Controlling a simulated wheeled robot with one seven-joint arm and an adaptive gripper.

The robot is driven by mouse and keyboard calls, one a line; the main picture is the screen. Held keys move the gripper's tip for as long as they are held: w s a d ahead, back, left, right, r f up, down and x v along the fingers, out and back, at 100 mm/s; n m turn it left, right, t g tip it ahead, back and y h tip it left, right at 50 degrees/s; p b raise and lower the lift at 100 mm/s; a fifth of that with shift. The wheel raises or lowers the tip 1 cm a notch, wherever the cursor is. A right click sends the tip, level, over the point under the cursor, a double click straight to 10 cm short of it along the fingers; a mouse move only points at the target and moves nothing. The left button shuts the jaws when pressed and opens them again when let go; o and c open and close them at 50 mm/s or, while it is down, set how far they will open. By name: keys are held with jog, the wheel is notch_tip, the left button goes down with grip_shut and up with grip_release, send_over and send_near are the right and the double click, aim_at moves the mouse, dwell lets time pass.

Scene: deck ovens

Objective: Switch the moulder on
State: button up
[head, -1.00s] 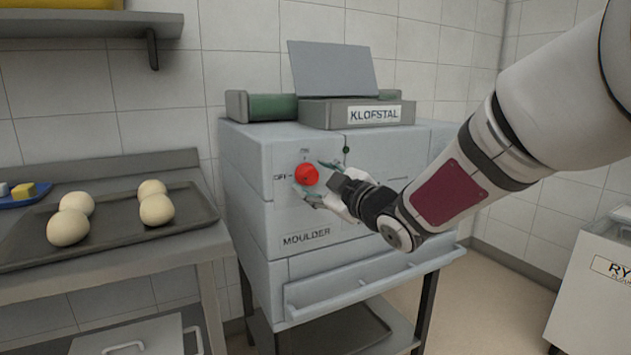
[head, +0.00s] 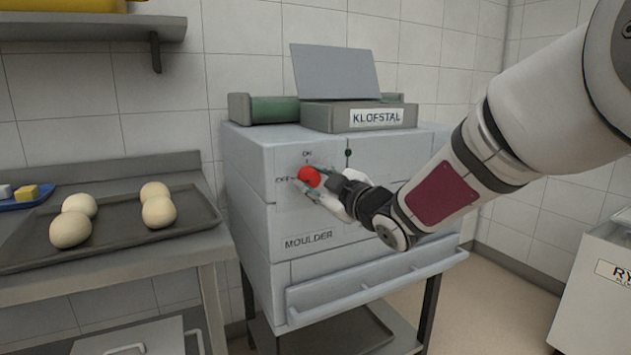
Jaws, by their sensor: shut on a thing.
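The moulder (head: 250,185) is a grey box-shaped machine on a dark stand, with "MOULDER" on its front. Its red round knob (head: 308,176) sits at the upper left of the front face, between an "OFF" mark on its left and an "ON" mark above it. My gripper (head: 312,183) comes in from the right and is shut on the red knob, with its fingertips on either side. The fingers hide part of the knob, so I cannot tell where it points. A small dark green lamp or button (head: 348,153) is to the right of the knob.
A dark tray (head: 115,238) with several dough balls stands on the steel table (head: 130,279) at left. A blue tray (head: 22,203) lies behind it. A white bin (head: 600,300) stands at right. A ledge (head: 375,292) juts from the moulder's lower front.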

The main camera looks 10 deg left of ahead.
jog(key=m, duration=0.4)
jog(key=shift+f+b, duration=0.1)
jog(key=shift+b, duration=0.2)
jog(key=m+t, duration=0.1)
jog(key=m, duration=0.4)
jog(key=shift+d, duration=0.1)
jog(key=m, duration=0.4)
jog(key=shift+m+t, duration=0.3)
jog(key=shift+m, duration=0.1)
jog(key=shift+f+m+t+h, duration=0.15)
jog(key=shift+m+t+h, duration=0.2)
jog(key=shift+m, duration=2.25)
jog(key=o, duration=1.2)
jog(key=shift+c, duration=0.2)
